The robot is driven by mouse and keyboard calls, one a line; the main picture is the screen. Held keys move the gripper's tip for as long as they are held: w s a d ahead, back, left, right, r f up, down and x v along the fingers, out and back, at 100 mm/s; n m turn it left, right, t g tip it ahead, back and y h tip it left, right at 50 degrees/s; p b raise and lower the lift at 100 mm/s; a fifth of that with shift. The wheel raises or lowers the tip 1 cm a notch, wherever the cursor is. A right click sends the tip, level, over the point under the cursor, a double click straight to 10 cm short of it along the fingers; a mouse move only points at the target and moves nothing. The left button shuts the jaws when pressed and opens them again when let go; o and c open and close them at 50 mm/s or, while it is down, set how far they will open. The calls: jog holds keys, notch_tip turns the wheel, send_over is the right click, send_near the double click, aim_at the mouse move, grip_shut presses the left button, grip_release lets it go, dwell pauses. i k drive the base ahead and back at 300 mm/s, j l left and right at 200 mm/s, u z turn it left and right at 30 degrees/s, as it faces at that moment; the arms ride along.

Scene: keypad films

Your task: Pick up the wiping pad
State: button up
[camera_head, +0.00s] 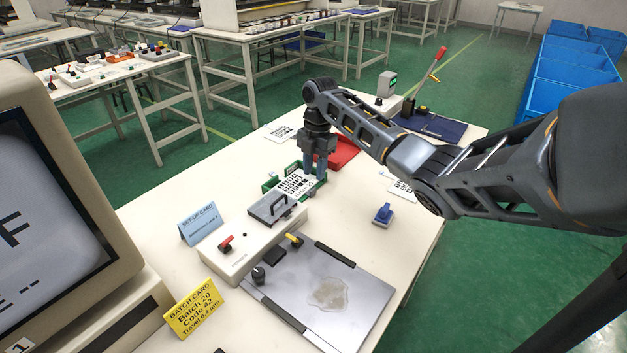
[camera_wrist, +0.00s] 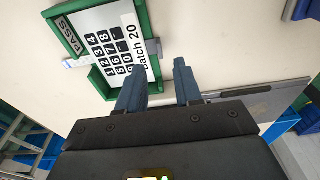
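The wiping pad appears to be the small blue block with a knob on a pale base (camera_head: 382,214), lying on the right part of the white table. My gripper (camera_head: 315,174) is well to the left of and behind it, pointing down beside the green-framed fixture. In the wrist view my gripper (camera_wrist: 159,65) has its two blue fingers apart with nothing between them. A blue object (camera_wrist: 301,9) is cut off at the wrist view's upper right corner; I cannot tell whether it is the pad.
The green fixture (camera_wrist: 66,35) holds a keypad film marked Batch 20. A metal plate (camera_head: 365,310) with a wet-looking patch (camera_head: 328,293) lies in front. A press box with a grey handled lid (camera_head: 262,212), a red tray (camera_head: 340,153) and cards stand nearby. Table around the pad is mostly clear.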

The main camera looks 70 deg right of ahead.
aim_at(383, 217)
jog(key=k+j, duration=0.2)
jog(key=k, duration=0.3)
jog(key=k+j, duration=0.15)
jog(key=k, duration=0.3)
jog(key=k+j, duration=0.2)
jog(key=k, duration=0.3)
